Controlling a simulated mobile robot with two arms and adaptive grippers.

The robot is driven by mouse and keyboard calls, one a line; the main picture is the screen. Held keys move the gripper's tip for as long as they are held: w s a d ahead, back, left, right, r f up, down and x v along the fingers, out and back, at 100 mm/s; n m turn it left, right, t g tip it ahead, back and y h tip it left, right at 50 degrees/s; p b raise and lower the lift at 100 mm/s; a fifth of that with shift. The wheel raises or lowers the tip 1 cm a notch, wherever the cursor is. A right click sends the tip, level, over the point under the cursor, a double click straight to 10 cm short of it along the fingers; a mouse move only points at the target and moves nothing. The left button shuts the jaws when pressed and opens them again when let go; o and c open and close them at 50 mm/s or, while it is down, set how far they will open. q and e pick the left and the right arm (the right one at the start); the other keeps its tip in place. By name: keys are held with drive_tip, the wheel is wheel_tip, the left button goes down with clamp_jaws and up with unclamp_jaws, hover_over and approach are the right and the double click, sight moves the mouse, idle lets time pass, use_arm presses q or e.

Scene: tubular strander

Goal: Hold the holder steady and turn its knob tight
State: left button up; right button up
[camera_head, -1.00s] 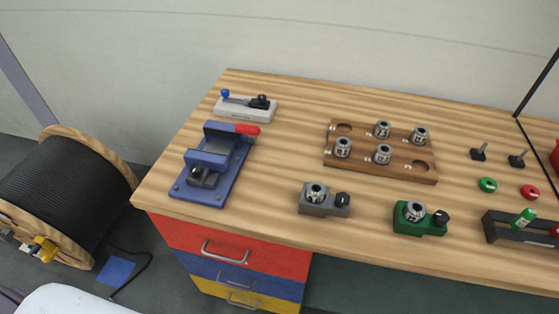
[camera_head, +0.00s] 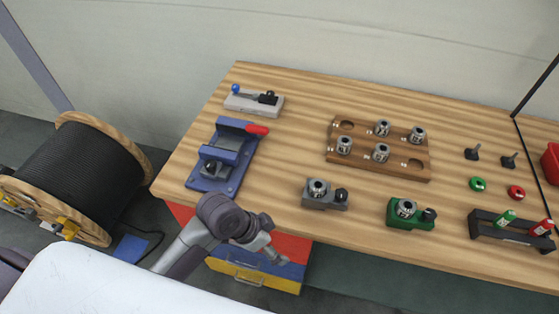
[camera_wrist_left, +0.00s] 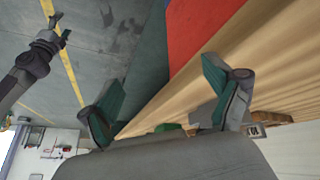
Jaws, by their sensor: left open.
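Two holders stand near the table's front edge in the head view: a grey holder (camera_head: 312,203) and a green holder (camera_head: 398,221). Each has a metal collet in it and a black knob on its right, the grey one's knob (camera_head: 341,195) and the green one's knob (camera_head: 429,215). I cannot tell how tight either knob is. My left gripper (camera_head: 278,257) is in front of the table edge, left of and below the grey holder, touching neither. In the left wrist view its fingers (camera_wrist_left: 165,100) are apart and empty. My right gripper (camera_wrist_left: 62,27) shows small there, its fingers apart.
A wooden rack (camera_head: 378,167) with several collets lies behind the holders. A blue vise-like fixture (camera_head: 222,187) is at the left, a grey clamp block (camera_head: 245,104) behind it. Red and green rings and a dark stand (camera_head: 480,226) are at the right. Drawers (camera_head: 290,247) are below.

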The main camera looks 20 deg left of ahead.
use_arm(q)
drive_tip(key=w+m, duration=0.1)
drive_tip(key=w+d+r+m+g+h, duration=0.1)
drive_tip(key=w+m, duration=0.1)
drive_tip(key=w+r+m, duration=0.1)
drive_tip(key=w, duration=0.1)
drive_tip(key=shift+w+d+r+m+g+h, duration=0.2)
drive_tip(key=shift+w+d+m+g+h, duration=0.1)
drive_tip(key=shift+m+g+h, duration=0.1)
drive_tip(key=m+h, duration=0.2)
drive_tip(key=m, duration=0.1)
approach(306, 188)
drive_tip(key=shift+g, duration=0.3)
drive_tip(key=b+x, duration=0.1)
drive_tip(key=x, duration=0.2)
drive_tip(key=b+x, duration=0.1)
drive_tip(key=x, duration=0.2)
drive_tip(key=b+x, duration=0.2)
drive_tip(key=x, duration=0.1)
drive_tip(key=shift+w+f, duration=0.35)
drive_tip(key=shift+d+f+b, duration=0.3)
drive_tip(key=shift+d, duration=0.3)
clamp_jaws()
